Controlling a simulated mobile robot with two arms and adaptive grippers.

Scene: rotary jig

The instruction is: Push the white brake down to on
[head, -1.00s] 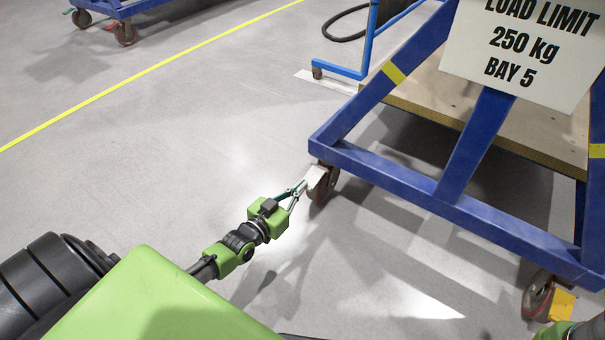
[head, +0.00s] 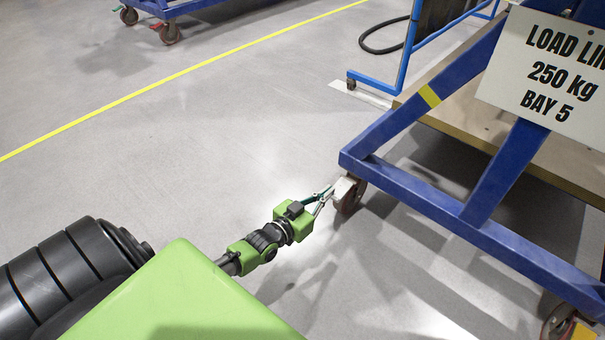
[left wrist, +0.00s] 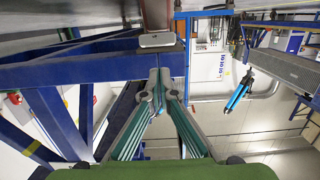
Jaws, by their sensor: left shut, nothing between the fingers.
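The white brake (head: 343,187) is a small pedal on the caster wheel (head: 353,200) under the near left corner of the blue cart (head: 432,198). My left gripper (head: 331,191) is shut and empty, with its fingertips close beside the brake's left side. In the left wrist view the shut fingertips (left wrist: 158,82) lie below the pale brake plate (left wrist: 157,40) in the picture. I cannot tell whether they touch it, nor how far the brake is tilted. My right gripper is not in view.
Another caster with a yellow-orange brake (head: 584,332) is at the lower right. A load limit sign (head: 555,75) hangs on the cart. A blue stand (head: 402,62) and another cart (head: 185,8) are further back. The floor left of the gripper is clear.

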